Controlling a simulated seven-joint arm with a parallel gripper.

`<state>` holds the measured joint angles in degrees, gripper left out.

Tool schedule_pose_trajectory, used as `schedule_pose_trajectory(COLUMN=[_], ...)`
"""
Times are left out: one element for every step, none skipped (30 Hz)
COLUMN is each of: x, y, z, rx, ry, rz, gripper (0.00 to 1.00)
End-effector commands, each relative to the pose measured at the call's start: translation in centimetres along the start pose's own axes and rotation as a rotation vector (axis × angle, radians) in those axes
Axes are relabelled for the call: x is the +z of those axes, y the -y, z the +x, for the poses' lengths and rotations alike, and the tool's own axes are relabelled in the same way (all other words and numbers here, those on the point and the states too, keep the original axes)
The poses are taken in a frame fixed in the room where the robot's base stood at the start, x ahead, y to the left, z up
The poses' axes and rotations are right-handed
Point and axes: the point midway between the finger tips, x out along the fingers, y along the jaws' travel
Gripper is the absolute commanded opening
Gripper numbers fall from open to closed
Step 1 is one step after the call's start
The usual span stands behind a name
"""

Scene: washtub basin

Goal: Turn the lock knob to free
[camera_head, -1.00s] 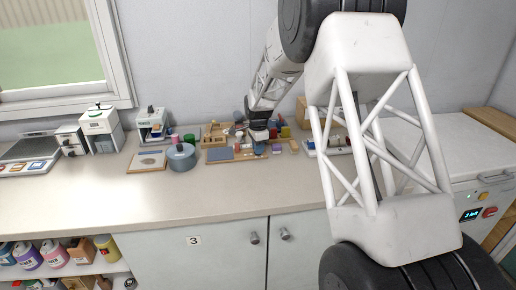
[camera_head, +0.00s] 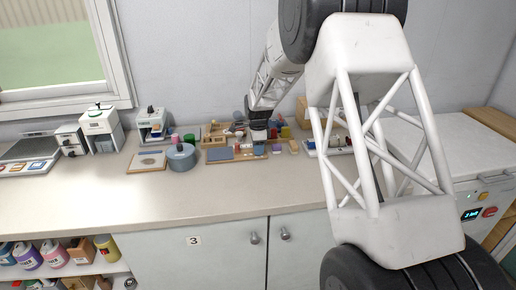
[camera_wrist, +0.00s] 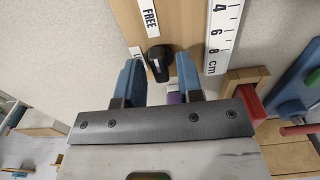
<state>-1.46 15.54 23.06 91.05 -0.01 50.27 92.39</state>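The lock knob (camera_wrist: 158,63) is black with a light pointer mark and sits on a wooden board (camera_wrist: 183,22) in the wrist view. A FREE label (camera_wrist: 149,17) lies above it, and a second label (camera_wrist: 137,53) at its left is partly hidden by a finger. My gripper (camera_wrist: 159,75) is open, with one blue finger on each side of the knob and a visible gap to it. I cannot tell the height between fingertips and knob. In the head view my gripper (camera_head: 259,142) is over the cluttered middle of the counter; the knob cannot be made out there.
A ruler strip marked in cm (camera_wrist: 222,35) lies right of the knob. A purple piece (camera_wrist: 173,97) shows between the fingers. Wooden and red blocks (camera_wrist: 248,95) stand close on the right. A grey-blue pot (camera_head: 181,157) stands left; the counter front (camera_head: 120,205) is clear.

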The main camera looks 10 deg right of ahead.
Motion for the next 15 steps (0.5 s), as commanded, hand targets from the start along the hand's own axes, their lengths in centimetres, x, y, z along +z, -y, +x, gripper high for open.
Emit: schedule_pose_trajectory(x=[0.01,0.01,0.01,0.02,0.02,0.02,0.02,0.02,0.02,0.02,0.02,0.02,0.02,0.02,0.02], y=[-0.02,-0.02,-0.02,-0.02,-0.02,-0.02,-0.03,-0.03,-0.02,-0.02,-0.02,-0.02,-0.01,-0.01,-0.01], z=[0.05,0.06,0.07,0.07,0.08,0.08,0.09,0.09,0.07,0.03,-0.02,-0.14,-0.26,-0.41,-0.66], rx=[0.001,0.001,0.001,0.001,0.001,0.001,0.001,0.001,0.001,0.001,0.001,0.001,0.001,0.001,0.001], ry=[0.000,0.000,0.000,0.000,0.000,0.000,0.000,0.000,0.000,0.000,0.000,0.000,0.000,0.000,0.000], rz=[0.000,0.000,0.000,-0.001,-0.001,-0.001,-0.001,-0.001,-0.001,-0.001,-0.001,-0.001,-0.001,-0.001,-0.001], gripper=[0.41,0.41,0.41,0.41,0.41,0.41,0.41,0.41,0.41,0.41,0.41,0.41,0.41,0.41,0.41])
